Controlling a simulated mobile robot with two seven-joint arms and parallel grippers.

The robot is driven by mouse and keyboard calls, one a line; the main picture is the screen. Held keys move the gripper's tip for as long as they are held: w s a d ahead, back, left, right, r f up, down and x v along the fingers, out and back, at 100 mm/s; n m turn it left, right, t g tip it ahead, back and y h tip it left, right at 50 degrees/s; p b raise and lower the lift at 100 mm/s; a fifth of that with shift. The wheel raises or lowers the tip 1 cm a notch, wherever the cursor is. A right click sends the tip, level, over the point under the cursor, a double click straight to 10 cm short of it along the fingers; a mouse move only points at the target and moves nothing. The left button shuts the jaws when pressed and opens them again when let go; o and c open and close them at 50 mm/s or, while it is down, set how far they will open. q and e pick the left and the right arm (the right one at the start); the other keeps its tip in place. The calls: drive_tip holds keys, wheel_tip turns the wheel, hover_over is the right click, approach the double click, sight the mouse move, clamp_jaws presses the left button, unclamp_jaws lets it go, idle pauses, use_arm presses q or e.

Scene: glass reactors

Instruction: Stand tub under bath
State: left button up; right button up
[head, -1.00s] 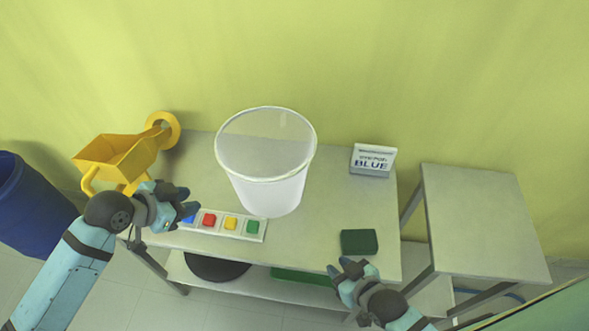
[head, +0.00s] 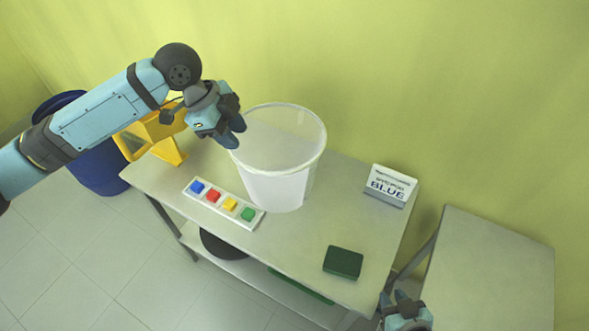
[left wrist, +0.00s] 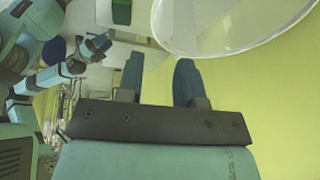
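A clear, whitish tub (head: 277,185) stands upright on the grey table, its open rim facing up. Its rim also shows at the top of the left wrist view (left wrist: 235,45). My left gripper (head: 234,131) is raised beside the tub's left rim. In the left wrist view its fingers (left wrist: 158,80) are apart with nothing between them. My right gripper (head: 402,299) is low at the bottom edge of the head view, right of the table, fingers apart and empty. Nothing in view is clearly a bath.
A yellow scoop-shaped container (head: 160,140) is partly behind my left arm. A blue barrel (head: 97,170) stands left; a bare side table (head: 490,270) right.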

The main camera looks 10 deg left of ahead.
sight(265, 172)
use_arm(q)
drive_tip(key=p+x, duration=0.2)
drive_tip(key=x, duration=1.1)
drive_tip(key=shift+s+d, duration=0.15)
drive_tip(key=shift+s, duration=0.05)
drive_tip(key=shift+d+f, duration=0.1)
drive_tip(key=shift+f, duration=0.15)
clamp_jaws()
idle(0.9)
